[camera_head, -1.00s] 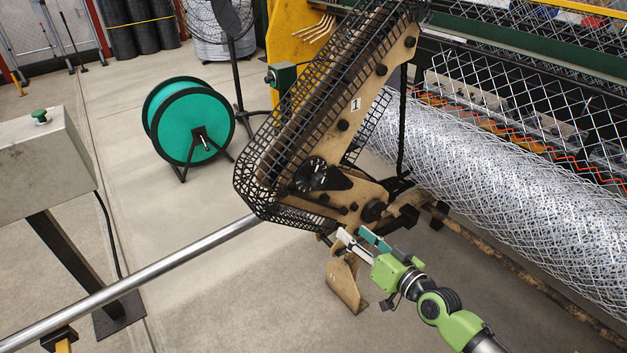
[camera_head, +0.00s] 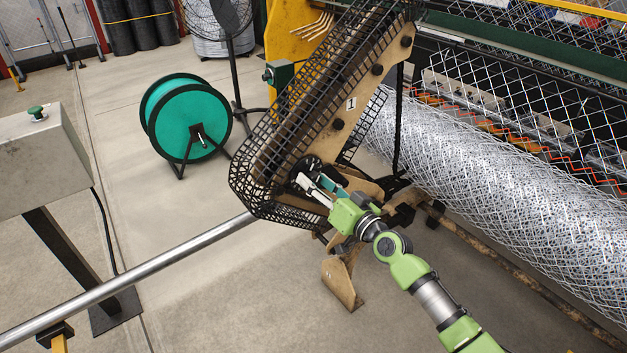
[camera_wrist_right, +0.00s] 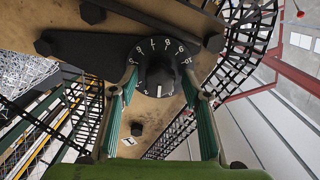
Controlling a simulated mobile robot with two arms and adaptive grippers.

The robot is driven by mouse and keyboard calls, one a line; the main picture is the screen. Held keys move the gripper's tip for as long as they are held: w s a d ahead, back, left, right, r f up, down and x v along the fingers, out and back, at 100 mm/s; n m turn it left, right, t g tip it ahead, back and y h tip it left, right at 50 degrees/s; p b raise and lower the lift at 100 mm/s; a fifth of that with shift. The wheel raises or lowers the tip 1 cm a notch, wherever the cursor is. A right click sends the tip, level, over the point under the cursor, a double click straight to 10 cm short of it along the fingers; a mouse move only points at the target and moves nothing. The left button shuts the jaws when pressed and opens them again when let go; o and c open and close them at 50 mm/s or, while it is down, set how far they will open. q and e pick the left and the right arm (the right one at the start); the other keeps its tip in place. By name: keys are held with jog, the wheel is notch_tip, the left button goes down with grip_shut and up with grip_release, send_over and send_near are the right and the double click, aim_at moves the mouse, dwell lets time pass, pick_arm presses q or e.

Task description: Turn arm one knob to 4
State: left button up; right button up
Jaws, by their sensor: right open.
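The arm one knob (camera_wrist_right: 159,76) is a black round knob on a black dial with white numbers, fixed to the tan arm plate (camera_head: 347,118) marked 1. In the wrist view a white mark on the knob points down, toward my gripper base. My right gripper (camera_wrist_right: 160,88) is open, with one green-padded finger on each side of the knob. I cannot tell whether the fingers touch it. In the head view my right gripper (camera_head: 313,184) covers most of the dial (camera_head: 309,163). My left gripper is not in view.
A black mesh guard (camera_head: 245,180) wraps the arm's left side and lower end. Black bolts (camera_wrist_right: 136,129) stand out from the plate. A roll of chainlink (camera_head: 490,190) lies to the right. A teal reel (camera_head: 182,118) stands on the floor at left.

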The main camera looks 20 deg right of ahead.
jog(key=shift+w+a, duration=0.2)
jog(key=shift+w, duration=0.4)
jog(key=c, duration=1.1)
